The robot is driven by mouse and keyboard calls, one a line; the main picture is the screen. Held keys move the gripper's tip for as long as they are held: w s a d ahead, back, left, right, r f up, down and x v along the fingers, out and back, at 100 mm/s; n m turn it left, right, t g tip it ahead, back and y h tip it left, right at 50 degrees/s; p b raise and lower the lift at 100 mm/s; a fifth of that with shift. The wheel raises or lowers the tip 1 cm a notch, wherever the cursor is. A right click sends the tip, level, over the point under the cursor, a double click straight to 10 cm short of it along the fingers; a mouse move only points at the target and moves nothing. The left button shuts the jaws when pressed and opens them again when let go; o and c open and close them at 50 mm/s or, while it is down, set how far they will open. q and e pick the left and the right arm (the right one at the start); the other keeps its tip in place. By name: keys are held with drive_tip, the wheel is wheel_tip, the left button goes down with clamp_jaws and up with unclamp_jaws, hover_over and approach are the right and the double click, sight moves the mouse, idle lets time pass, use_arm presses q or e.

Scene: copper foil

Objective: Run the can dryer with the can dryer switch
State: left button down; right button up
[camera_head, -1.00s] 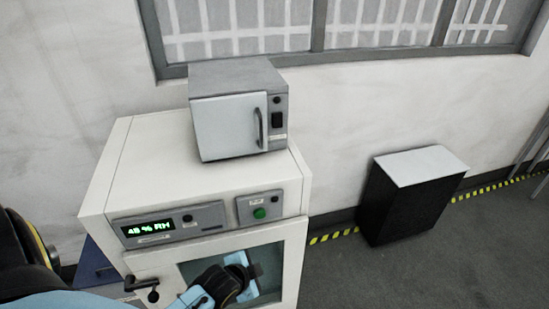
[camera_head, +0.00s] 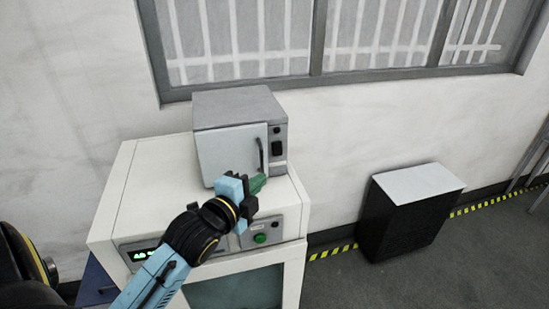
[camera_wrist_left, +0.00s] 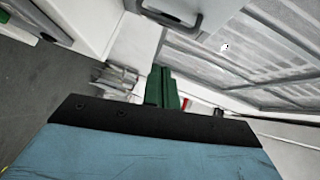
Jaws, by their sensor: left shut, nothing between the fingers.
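The can dryer looks to be the small grey box (camera_head: 230,150) with a pale closed door and a dark vertical handle, standing on a white cabinet in the head view. Its right-hand panel bears a black switch (camera_head: 277,148), the likely can dryer switch, with a small round dark knob above it. My left gripper (camera_head: 259,184) has green fingers, shut and empty, just below the door handle and lower left of the switch. Whether they touch the box I cannot tell. In the left wrist view the shut green fingers (camera_wrist_left: 163,87) also show. My right gripper is out of view.
The white cabinet (camera_head: 125,195) has a front panel with a green button (camera_head: 260,238) and a partly hidden green display (camera_head: 143,254). A black box with a grey top (camera_head: 415,183) stands on the floor at right. The wall and window are behind.

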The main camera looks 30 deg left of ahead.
use_arm(q)
drive_tip(key=p, duration=0.2)
approach(282, 152)
drive_tip(key=w+d, duration=0.2)
drive_tip(key=w, duration=0.2)
drive_tip(key=shift+w+a+f, duration=0.2)
drive_tip(key=shift+w+a, duration=0.25)
drive_tip(key=shift+a, duration=0.15)
drive_tip(key=shift+w+a+f, duration=0.2)
drive_tip(key=shift+w+a, duration=0.25)
drive_tip(key=shift+a, duration=0.15)
